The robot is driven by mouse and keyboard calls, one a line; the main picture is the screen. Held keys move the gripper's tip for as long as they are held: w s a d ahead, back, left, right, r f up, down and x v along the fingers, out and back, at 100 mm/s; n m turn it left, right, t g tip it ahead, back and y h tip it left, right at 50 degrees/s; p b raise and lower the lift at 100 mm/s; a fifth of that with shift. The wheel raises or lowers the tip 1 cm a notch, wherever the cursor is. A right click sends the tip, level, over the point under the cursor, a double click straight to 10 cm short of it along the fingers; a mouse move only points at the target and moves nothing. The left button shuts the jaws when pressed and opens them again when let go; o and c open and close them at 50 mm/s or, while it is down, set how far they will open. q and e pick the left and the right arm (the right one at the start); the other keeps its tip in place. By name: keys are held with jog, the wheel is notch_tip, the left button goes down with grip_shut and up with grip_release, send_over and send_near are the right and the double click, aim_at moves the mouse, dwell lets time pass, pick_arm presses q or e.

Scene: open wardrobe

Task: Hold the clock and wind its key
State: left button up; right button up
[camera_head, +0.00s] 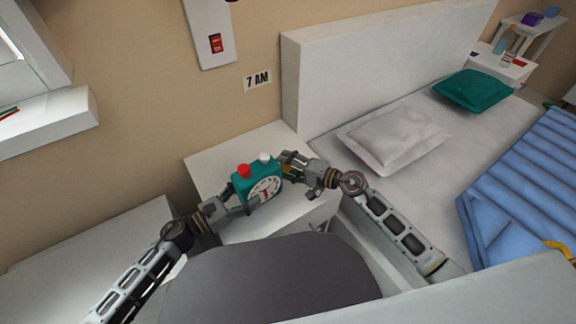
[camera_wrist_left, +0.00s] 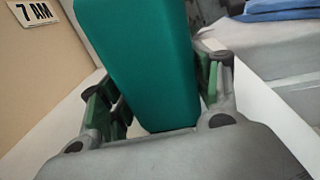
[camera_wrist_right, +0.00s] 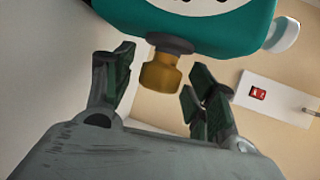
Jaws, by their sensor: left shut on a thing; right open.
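The teal clock (camera_head: 242,188) has a white face, and a red and a white button on top. Its teal side also shows in the left wrist view (camera_wrist_left: 140,55). My left gripper (camera_head: 240,207) is shut on the clock, with its fingers on both sides of the body. The brass key (camera_wrist_right: 160,73) sticks out from the clock on a dark collar. My right gripper (camera_head: 298,170) is open beside the clock's right side. In the right wrist view its fingers stand either side of the key, with gaps visible.
A white bedside table (camera_head: 215,165) is below and behind the clock. The bed with a pale pillow (camera_head: 395,138) and blue cover (camera_head: 530,190) lies to the right. A "7 AM" sign (camera_head: 257,80) and a red switch (camera_head: 215,43) are on the wall.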

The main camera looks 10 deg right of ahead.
jog(key=c, duration=1)
jog(key=shift+a+r+g+h, duration=0.1)
jog(key=shift+a+g+h, duration=0.1)
jog(key=shift+g+h, duration=0.15)
jog(key=shift+c, duration=0.2)
jog(key=shift+s+a+m+g+h, duration=0.1)
jog(key=shift+m+g+h, duration=0.5)
jog(key=shift+g+h, duration=0.35)
jog(key=shift+g, duration=0.5)
jog(key=shift+m+g+h, duration=0.6)
jog(key=shift+g+h, duration=0.4)
jog(key=shift+g, duration=0.1)
jog(key=shift+f+m+g+h, duration=0.2)
jog(key=shift+m+g+h, duration=0.2)
jog(key=shift+g+h, duration=0.85)
jog(key=shift+m+g+h, duration=0.35)
jog(key=shift+g+h, duration=0.15)
jog(key=shift+g, duration=0.85)
jog(key=shift+m+g+h, duration=0.35)
jog(key=shift+g+h, duration=0.1)
jog(key=shift+g, duration=0.85)
jog(key=shift+m+g+h, duration=0.3)
jog(key=shift+g+h, duration=0.2)
jog(key=shift+g, duration=0.5)
